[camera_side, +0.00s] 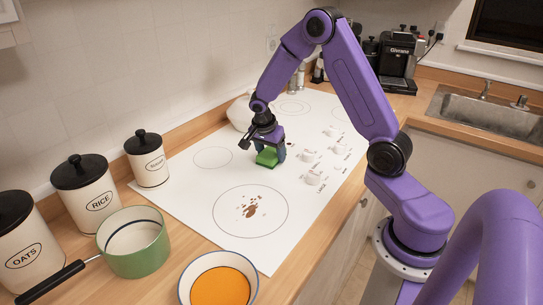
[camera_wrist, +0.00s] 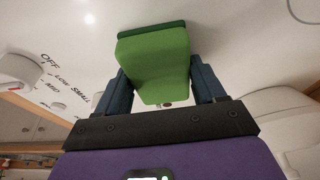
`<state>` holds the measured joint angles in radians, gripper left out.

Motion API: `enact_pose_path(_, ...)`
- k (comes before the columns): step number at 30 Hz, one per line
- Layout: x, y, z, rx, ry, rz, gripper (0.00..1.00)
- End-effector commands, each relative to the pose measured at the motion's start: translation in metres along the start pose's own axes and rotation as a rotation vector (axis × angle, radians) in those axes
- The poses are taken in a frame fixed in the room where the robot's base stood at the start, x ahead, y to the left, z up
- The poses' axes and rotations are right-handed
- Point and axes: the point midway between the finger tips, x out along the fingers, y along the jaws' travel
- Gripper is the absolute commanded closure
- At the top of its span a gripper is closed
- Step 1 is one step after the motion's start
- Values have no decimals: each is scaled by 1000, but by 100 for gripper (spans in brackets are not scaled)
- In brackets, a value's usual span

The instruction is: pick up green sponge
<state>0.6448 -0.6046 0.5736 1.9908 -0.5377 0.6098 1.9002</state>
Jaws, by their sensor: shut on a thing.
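The green sponge (camera_side: 267,157) shows in the side view at my gripper's fingertips, over the white cooktop. In the wrist view the sponge (camera_wrist: 155,62) is a bright green block with a darker green layer along its far edge. My gripper (camera_side: 270,153) points down at the cooktop. In the wrist view its two dark blue fingers (camera_wrist: 165,85) press on either side of the sponge. Whether the sponge touches the cooktop or is slightly above it, I cannot tell.
The white cooktop (camera_side: 228,185) has brown stains (camera_side: 250,208) on its front burner and knobs (camera_side: 313,178) along its right side. A green saucepan (camera_side: 138,255), an orange-filled bowl (camera_side: 220,285) and several canisters (camera_side: 150,168) stand front left. A white object (camera_side: 240,110) sits behind my gripper.

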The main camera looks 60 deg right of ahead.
Motion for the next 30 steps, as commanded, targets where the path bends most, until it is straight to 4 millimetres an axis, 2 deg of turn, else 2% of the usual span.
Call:
enact_pose_path(10, -5, 0, -2, 2, 0, -2, 59)
enact_pose_path(14, -21, -2, -6, 3, 2, -5, 59)
enact_pose_path(17, -39, 0, -12, 3, 1, -6, 59)
enact_pose_path(27, -96, 44, -10, 2, 0, -7, 59)
enact_pose_path(30, -107, 61, -6, -1, 0, -4, 59)
